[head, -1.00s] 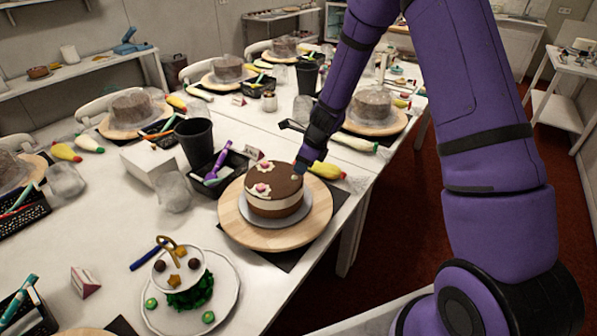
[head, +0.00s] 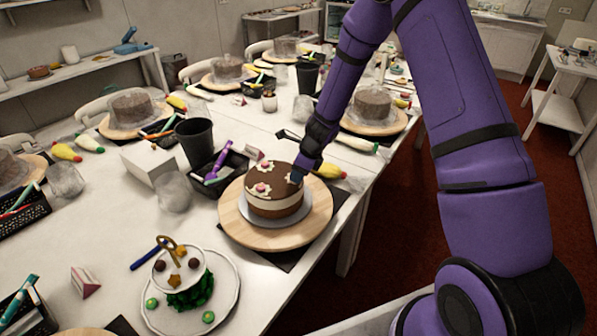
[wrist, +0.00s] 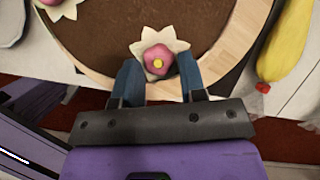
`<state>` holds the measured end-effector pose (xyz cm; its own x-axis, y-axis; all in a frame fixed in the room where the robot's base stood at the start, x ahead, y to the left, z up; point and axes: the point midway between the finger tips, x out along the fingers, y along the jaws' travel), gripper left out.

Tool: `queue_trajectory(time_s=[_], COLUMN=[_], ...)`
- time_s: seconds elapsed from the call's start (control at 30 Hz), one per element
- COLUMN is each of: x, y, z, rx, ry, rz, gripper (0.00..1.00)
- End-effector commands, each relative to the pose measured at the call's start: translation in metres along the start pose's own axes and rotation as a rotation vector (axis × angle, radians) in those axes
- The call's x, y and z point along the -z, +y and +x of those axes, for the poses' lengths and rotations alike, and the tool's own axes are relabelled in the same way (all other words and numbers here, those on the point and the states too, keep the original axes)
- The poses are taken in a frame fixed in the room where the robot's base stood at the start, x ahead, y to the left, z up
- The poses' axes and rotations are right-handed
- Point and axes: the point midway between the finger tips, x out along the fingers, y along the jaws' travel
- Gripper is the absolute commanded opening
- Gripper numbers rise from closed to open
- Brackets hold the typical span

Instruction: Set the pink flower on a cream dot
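The round brown cake (head: 276,207) has a cream band and stands on a wooden turntable (head: 240,231). Two pink flowers (head: 262,188) sit on cream dots on its top. My gripper (head: 296,178) is at the cake's right edge. In the wrist view, a pink flower (wrist: 158,61) with a yellow centre rests over a star-shaped cream dot (wrist: 177,45), near the cake's rim. My gripper (wrist: 160,72) has its blue fingers either side of this flower, with small gaps showing, so it looks open. Part of another cream dot (wrist: 68,9) shows at upper left.
A black tray (head: 208,187) with a purple tool and a dark cup (head: 196,142) stand left of the cake. A yellow piping bag (head: 327,171) lies behind it. A plate stand (head: 220,290) with decorations is at front left.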

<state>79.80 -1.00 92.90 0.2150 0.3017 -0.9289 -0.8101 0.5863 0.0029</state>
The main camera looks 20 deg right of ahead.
Motion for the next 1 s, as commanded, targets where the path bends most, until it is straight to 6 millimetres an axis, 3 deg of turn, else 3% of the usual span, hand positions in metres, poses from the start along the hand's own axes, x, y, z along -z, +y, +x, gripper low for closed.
queue_trajectory(time_s=[0.07, 0.47, 1.0], x=[0.000, -0.002, -0.002], y=[0.000, 0.000, 0.000], z=[0.000, -0.008, -0.098], rx=[0.000, 0.001, 0.002], ry=[0.000, -0.001, -0.002], rz=[-0.001, -0.003, -0.002], gripper=[0.55, 0.55, 0.55])
